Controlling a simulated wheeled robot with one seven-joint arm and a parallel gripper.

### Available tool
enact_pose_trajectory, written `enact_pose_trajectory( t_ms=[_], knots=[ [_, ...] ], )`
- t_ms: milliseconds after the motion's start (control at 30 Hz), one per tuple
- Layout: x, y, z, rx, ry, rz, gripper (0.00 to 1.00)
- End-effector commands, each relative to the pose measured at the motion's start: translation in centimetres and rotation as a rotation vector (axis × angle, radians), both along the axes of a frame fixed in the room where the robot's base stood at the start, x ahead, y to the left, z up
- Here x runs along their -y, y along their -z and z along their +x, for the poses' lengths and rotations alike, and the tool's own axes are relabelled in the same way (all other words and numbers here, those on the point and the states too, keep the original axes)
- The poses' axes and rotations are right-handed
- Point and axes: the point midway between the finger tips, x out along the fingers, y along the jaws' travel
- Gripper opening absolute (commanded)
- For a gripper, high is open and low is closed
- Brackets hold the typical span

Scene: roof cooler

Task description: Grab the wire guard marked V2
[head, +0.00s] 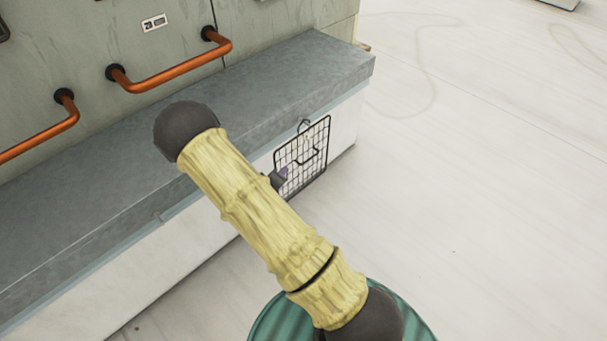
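A wire guard (307,157), a black rectangular grid with a hook at its top and a small handle in its middle, stands upright against the white front face of the grey ledge, near its right end. No V2 mark on it is readable from here. My arm crosses the middle of the view and hides part of the scene. A small dark part with a purplish patch, apparently my gripper (279,178), shows past the arm at the guard's lower left edge. Its fingers are mostly hidden, and I cannot tell whether they touch the guard.
The long grey ledge (290,80) runs along a pale green panelled wall. Pale floor (480,190) right of the ledge is open and clear.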

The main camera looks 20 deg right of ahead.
Motion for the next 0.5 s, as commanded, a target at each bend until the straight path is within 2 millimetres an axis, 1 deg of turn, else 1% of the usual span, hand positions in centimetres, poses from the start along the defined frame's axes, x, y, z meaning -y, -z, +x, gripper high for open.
enact_pose_trajectory(
  t_ms=[33,100,200,333,400,500],
  knots=[
    [0.4,3.4,-0.3,0.003,-0.004,-0.097,0.34],
    [0.9,5.3,-0.6,0.013,-0.005,-0.233,0.34],
    [1.4,7.3,-1.3,0.025,-0.005,-0.412,0.34],
    [1.5,8.2,-2.0,0.038,-0.001,-0.566,0.34],
    [1.6,8.2,-2.2,0.041,0.001,-0.605,0.34],
    [1.6,8.0,-2.3,0.042,0.002,-0.618,0.34]
  ],
)
